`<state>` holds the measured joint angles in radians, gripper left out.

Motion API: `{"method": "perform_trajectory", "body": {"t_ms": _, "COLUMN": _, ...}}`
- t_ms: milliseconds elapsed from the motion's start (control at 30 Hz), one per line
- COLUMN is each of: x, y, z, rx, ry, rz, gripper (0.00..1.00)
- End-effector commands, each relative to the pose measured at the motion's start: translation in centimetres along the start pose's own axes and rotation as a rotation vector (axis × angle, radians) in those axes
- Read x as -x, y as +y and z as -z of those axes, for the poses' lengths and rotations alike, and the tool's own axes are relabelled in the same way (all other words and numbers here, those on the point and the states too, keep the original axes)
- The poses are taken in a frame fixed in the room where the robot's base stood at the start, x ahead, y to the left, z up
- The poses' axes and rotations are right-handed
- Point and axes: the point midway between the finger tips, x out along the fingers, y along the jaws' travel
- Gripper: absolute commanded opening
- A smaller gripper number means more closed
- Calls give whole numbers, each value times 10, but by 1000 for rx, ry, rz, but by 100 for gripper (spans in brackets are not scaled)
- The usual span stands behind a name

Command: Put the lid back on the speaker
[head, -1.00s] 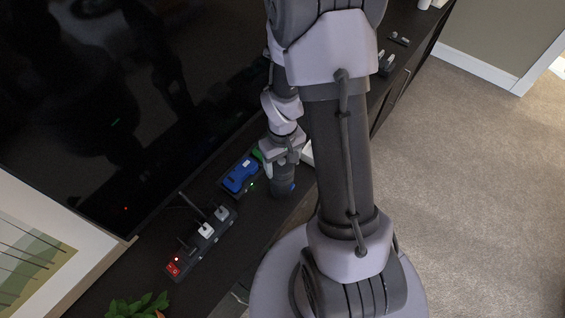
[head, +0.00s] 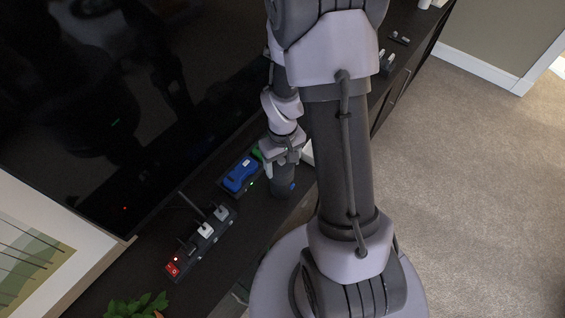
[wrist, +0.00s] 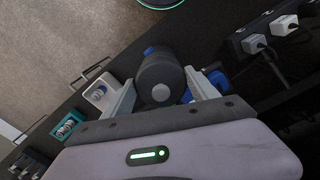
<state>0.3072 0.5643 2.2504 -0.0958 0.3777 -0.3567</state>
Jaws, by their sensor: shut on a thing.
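The speaker (head: 283,188) is a dark grey cylinder standing on the black cabinet, with a blue patch on its side. In the wrist view the speaker (wrist: 157,66) shows between and beyond my fingers. My gripper (head: 280,158) is directly above it, pointing down. In the wrist view my gripper (wrist: 161,96) is shut on the lid (wrist: 161,92), a grey round piece at the speaker's upper end. The lid looks lined up with the speaker. I cannot tell whether it is seated or slightly above, because the fingers and palm hide the joint.
A blue device (head: 241,174) sits in a dark dock close left of the speaker. A power strip (head: 203,243) with white plugs and a red switch lies nearer. A white tray (wrist: 100,95) stands beside my gripper. The TV (head: 110,110) rises behind; the cabinet's front edge is close.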

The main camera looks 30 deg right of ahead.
Motion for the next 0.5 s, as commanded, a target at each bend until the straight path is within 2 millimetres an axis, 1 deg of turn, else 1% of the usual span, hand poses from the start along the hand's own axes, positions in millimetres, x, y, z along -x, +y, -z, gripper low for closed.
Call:
{"method": "perform_trajectory", "body": {"t_ms": 233, "x": 0, "y": 0, "z": 0, "rx": 0, "ry": 0, "rz": 0, "gripper": 30}}
{"method": "perform_trajectory", "body": {"t_ms": 267, "x": 0, "y": 0, "z": 0, "rx": 0, "ry": 0, "rz": 0, "gripper": 70}}
{"method": "perform_trajectory", "body": {"t_ms": 300, "x": 0, "y": 0, "z": 0, "rx": 0, "ry": 0, "rz": 0, "gripper": 78}}
{"method": "perform_trajectory", "body": {"t_ms": 367, "x": 0, "y": 0, "z": 0, "rx": 0, "ry": 0, "rz": 0, "gripper": 89}}
{"method": "perform_trajectory", "body": {"t_ms": 400, "x": 0, "y": 0, "z": 0, "rx": 0, "ry": 0, "rz": 0, "gripper": 93}}
{"method": "perform_trajectory", "body": {"t_ms": 500, "x": 0, "y": 0, "z": 0, "rx": 0, "ry": 0, "rz": 0, "gripper": 93}}
